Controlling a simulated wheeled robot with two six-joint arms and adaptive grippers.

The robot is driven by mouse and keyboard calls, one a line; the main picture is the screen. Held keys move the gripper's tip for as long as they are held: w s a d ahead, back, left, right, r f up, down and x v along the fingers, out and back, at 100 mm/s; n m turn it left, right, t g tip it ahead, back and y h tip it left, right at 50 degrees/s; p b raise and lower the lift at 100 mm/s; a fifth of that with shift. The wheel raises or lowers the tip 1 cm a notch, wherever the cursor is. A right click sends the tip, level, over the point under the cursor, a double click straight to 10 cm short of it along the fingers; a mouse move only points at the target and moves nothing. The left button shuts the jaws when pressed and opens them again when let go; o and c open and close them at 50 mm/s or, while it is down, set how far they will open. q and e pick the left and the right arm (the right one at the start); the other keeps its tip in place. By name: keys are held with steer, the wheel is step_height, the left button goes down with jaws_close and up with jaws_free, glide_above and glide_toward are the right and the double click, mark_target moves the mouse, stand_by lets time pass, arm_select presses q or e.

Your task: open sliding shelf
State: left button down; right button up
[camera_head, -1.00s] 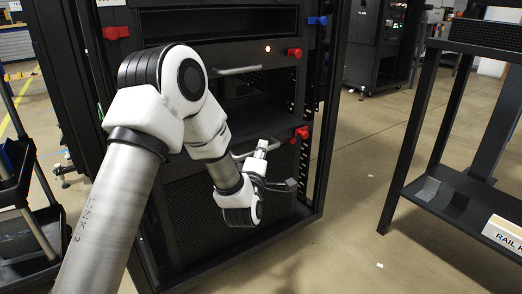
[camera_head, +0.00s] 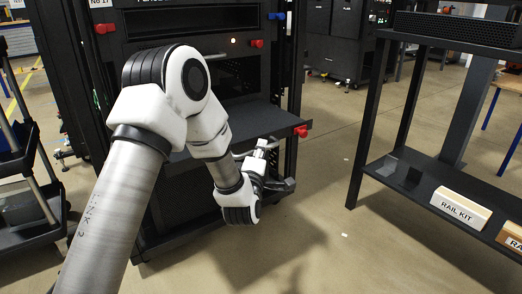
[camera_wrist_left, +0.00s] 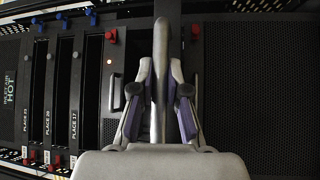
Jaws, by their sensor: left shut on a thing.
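The sliding shelf (camera_head: 255,118) is a flat black tray that sticks out from the front of the black rack (camera_head: 285,60), level and empty where visible. A red latch block (camera_head: 301,131) sits at its front right corner. My left gripper (camera_head: 263,160) is at the shelf's front edge, shut on the grey bar handle (camera_head: 240,153). In the left wrist view the fingers (camera_wrist_left: 161,85) close on both sides of the handle bar (camera_wrist_left: 161,45). My left arm hides the shelf's left part. My right gripper is not in view.
A shelf stand (camera_head: 400,130) with boxes marked RAIL KIT (camera_head: 461,206) stands at the right. A dark cart (camera_head: 30,215) stands at the left. Open floor (camera_head: 330,180) lies between the rack and the stand.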

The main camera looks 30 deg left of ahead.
arm_select(q)
steer(key=c, duration=1.2)
jaws_free()
steer(key=shift+o, duration=0.2)
steer(key=v, duration=1.2)
